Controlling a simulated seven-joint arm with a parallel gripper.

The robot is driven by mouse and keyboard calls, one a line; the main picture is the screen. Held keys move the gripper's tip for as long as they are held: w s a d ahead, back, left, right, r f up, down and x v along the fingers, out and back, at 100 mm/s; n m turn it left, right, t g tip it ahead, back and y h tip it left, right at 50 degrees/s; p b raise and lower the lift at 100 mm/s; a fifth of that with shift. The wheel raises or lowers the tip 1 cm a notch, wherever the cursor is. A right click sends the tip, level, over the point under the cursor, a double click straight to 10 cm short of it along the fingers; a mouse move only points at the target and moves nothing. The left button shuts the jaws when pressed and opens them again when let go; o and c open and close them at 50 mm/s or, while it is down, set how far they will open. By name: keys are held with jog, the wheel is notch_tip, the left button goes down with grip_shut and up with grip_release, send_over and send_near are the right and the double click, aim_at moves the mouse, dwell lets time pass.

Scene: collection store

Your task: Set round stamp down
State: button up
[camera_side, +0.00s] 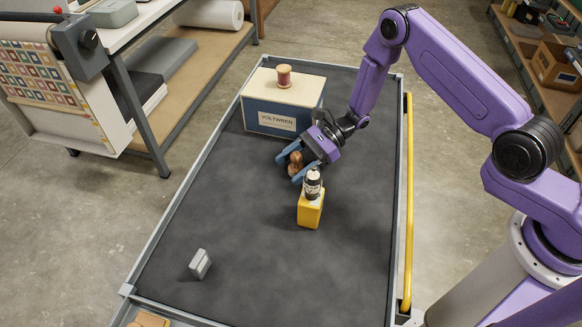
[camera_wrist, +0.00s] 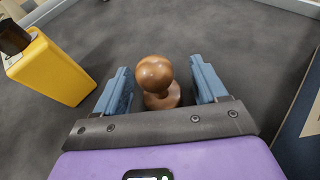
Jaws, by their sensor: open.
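The round stamp (camera_wrist: 156,78) is brown wood with a ball-shaped knob on a wider round base. In the wrist view it stands upright on the dark tabletop, between my gripper's two blue fingers, with a gap on each side. My gripper (camera_wrist: 162,88) is open around it. In the side view the stamp (camera_side: 295,165) shows between the fingers of my gripper (camera_side: 293,168), low over the dark trolley top (camera_side: 210,215). Its base is partly hidden there by a finger.
A blue-and-cream box (camera_side: 270,122) with a wooden spool (camera_side: 284,77) on top stands behind. A grey block (camera_side: 200,264) lies front left. The left middle is clear.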

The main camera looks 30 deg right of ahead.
jog(key=v, duration=1.1)
jog(key=s+a+r+n+g+h, duration=0.2)
jog(key=s+r+n+g+h, duration=0.5)
jog(key=s+r+n, duration=0.5)
jog(key=s+d+r+n+t+h, duration=0.3)
jog(key=s+d+n, duration=0.2)
jog(key=s+n, duration=0.4)
jog(key=s+d+r+n+t+h, duration=0.3)
jog(key=s+d+n+t, duration=0.1)
jog(key=s+n, duration=0.5)
jog(key=shift+s+d+n, duration=0.3)
jog(key=shift+s+d, duration=0.2)
jog(key=shift+d, duration=0.35)
